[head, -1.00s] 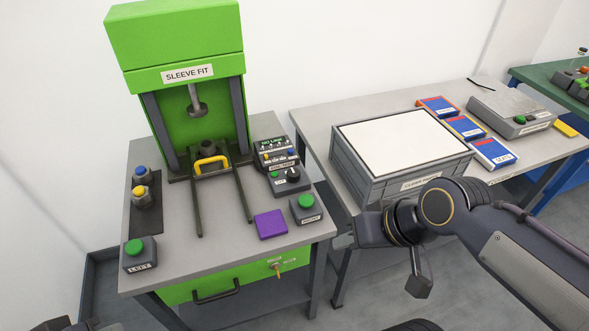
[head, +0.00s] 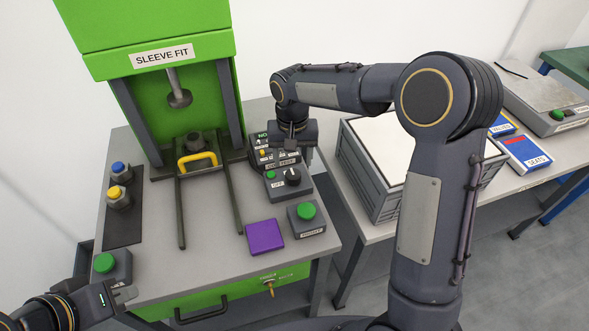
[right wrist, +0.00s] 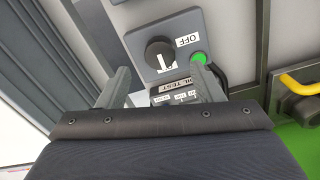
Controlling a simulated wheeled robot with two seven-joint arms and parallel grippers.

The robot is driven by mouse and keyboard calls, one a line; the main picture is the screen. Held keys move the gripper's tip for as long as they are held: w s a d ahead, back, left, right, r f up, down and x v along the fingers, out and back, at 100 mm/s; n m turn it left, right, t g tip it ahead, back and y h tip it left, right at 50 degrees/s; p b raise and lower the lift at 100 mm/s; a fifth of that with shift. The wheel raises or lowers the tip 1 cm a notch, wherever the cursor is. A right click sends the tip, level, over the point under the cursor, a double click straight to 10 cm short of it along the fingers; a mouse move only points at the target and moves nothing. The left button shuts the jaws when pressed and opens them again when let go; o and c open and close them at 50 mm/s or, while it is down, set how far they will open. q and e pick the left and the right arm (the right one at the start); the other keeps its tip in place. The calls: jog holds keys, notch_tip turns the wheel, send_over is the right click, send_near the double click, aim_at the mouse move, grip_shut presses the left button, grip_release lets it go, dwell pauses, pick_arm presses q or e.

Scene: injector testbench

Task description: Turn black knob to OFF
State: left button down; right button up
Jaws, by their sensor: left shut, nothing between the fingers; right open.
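The black knob (head: 292,175) sits on a small grey control box on the bench, next to a green button (head: 270,174). In the right wrist view the knob (right wrist: 158,53) is in the upper middle, with the OFF label (right wrist: 187,40) to its right and the green button (right wrist: 199,57) below that label. I cannot tell its setting for sure. My right gripper (right wrist: 162,80) is open, its fingers spread apart near the knob's box and not closed on the knob. My left gripper (head: 128,293) is shut and empty at the bench's front left corner.
Behind the knob box is another box (head: 265,158) with several small controls. A purple block (head: 264,236) and a green-button box (head: 306,218) lie in front. The green press (head: 150,50) stands to the left. A grey crate (head: 378,200) is on the table at right.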

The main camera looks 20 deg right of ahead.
aim_at(293, 175)
notch_tip(293, 175, down, 6)
jog(key=shift+f, duration=0.1)
jog(key=shift+c, duration=0.4)
jog(key=c, duration=0.9)
